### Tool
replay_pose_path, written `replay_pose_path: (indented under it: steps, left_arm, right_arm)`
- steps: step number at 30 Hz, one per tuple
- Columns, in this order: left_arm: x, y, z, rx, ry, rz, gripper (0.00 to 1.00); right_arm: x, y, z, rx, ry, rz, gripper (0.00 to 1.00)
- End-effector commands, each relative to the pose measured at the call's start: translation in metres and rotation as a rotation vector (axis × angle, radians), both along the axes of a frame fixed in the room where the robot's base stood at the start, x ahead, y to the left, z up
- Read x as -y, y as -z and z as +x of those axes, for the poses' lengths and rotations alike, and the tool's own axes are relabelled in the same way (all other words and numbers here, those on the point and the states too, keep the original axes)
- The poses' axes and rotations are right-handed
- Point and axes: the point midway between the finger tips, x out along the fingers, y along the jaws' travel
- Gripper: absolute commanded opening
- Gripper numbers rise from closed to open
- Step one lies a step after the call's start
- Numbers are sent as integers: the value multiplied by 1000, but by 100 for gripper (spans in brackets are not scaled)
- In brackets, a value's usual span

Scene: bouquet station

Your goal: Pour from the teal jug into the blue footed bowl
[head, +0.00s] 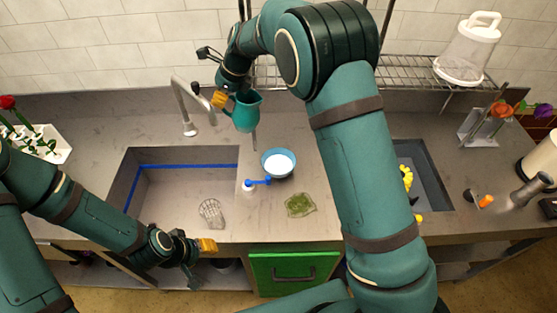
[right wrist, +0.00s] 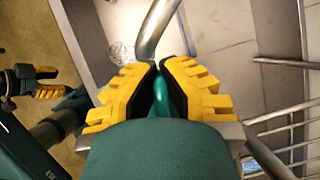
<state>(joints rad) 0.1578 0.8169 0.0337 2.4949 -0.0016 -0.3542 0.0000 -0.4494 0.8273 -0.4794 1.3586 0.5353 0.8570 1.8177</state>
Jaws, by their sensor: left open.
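The teal jug (head: 245,112) is in the air behind the sink's right rim, held by its left side, its spout toward the right. It looks about upright. My right gripper (head: 221,98) is shut on it. In the right wrist view the yellow fingers (right wrist: 160,85) close on a narrow teal part, probably the handle. The blue footed bowl (head: 278,163) stands on the counter right of the sink, lower in the picture than the jug and to its right. Its inside shows white; its foot is hidden. My left gripper (head: 203,250) is open and empty by the counter's front edge.
A faucet (head: 186,112) stands left of the jug. A blue-handled white item (head: 252,184) sits close to the bowl, and a green patch (head: 300,205) lies in front. A wire cup (head: 211,212) is in the sink (head: 150,160). A wire rack (head: 405,72) is behind.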

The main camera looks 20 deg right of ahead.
Motion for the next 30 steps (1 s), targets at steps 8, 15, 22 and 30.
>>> replay_pose_path:
  steps: [8,15,22,30]
  left_arm:
    - [0,-1,0,0,0,0,47]
    - [0,0,0,0,0,0,47]
    - [0,-2,0,0,0,0,47]
    - [0,-1,0,0,0,0,47]
  right_arm:
    - [13,62,-5,52,7,111,0]
    - [21,114,-10,84,8,181,0]
    - [35,104,-17,148,9,301,0]
    - [55,98,-26,219,8,441,0]
